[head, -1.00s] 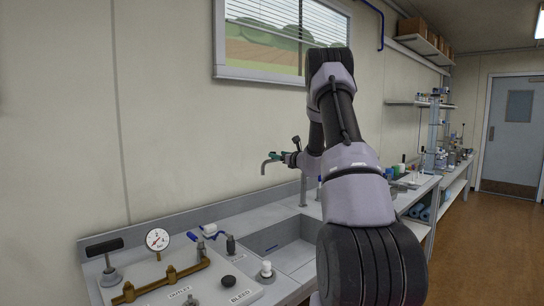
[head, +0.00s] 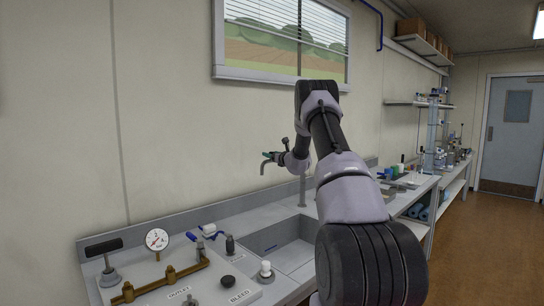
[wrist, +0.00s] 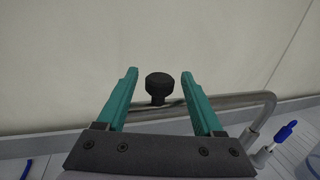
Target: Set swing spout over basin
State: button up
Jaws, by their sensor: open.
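The swing spout (wrist: 245,102) is a grey bent pipe; in the wrist view it crosses behind my fingers and turns down at the right. A black knob (wrist: 158,88) stands up from it, between my two fingers in the picture. My gripper (wrist: 159,75) is open, with green fingers either side of the knob; I cannot tell whether they touch it. In the head view the spout's down-turned end (head: 263,167) shows left of my gripper (head: 271,156), toward the wall side. The basin (head: 285,247) is sunk in the counter below; my arm hides part of it.
A panel with a gauge (head: 157,239), brass pipe and blue-handled valve (head: 208,230) lies left of the basin. The wall and window (head: 285,40) are behind. A bench with lab items runs off to the right.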

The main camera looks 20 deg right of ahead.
grip_shut()
dwell(1.4)
